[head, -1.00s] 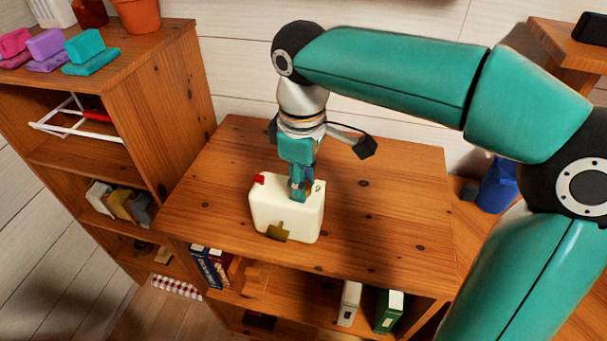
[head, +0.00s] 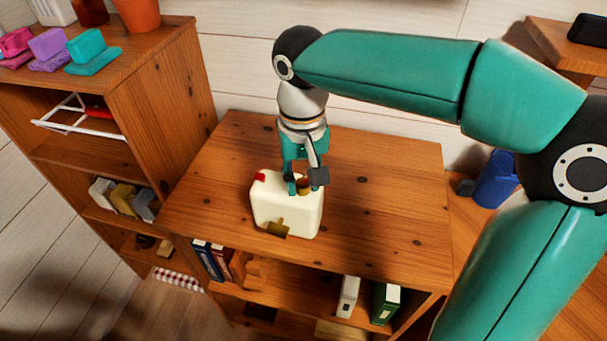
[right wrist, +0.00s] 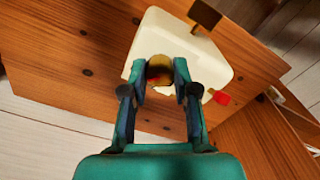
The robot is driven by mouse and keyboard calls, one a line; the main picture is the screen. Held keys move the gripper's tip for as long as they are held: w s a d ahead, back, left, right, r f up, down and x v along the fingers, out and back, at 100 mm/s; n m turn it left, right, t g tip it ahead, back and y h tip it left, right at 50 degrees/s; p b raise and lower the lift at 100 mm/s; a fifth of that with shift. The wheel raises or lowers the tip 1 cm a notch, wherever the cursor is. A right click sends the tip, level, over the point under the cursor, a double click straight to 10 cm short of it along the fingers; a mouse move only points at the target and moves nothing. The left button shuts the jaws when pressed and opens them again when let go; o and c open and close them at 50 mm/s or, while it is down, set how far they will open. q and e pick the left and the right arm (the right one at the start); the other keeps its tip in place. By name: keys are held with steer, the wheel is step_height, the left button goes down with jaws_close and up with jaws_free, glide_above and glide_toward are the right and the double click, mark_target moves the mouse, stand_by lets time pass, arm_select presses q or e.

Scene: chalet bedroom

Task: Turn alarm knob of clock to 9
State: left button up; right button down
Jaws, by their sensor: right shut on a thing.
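The cream clock (head: 284,208) stands on the low wooden shelf unit's top. A red button (head: 259,177) sits on its upper left and a brass part (head: 278,228) sticks out from its front. My right gripper (head: 298,187) points down at the clock's top and is shut on a round brass-yellow knob (head: 304,185). In the right wrist view the knob (right wrist: 159,69) lies between the two fingertips, with the clock body (right wrist: 213,63) around it. The clock's dial and any numbers cannot be read. My left gripper is out of view.
The shelf top (head: 385,190) is clear around the clock. A taller bookcase (head: 160,90) stands at left. A blue container (head: 495,180) stands at right, beyond the shelf unit. Books (head: 387,305) stand in the lower compartments.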

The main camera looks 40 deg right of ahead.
mark_target(303, 182)
steer(key=shift+m, duration=2.3)
steer(key=c, duration=0.9)
jaws_free()
steer(key=shift+r, duration=0.15)
step_height(303, 182, up, 12)
steer(key=shift+f, duration=0.2)
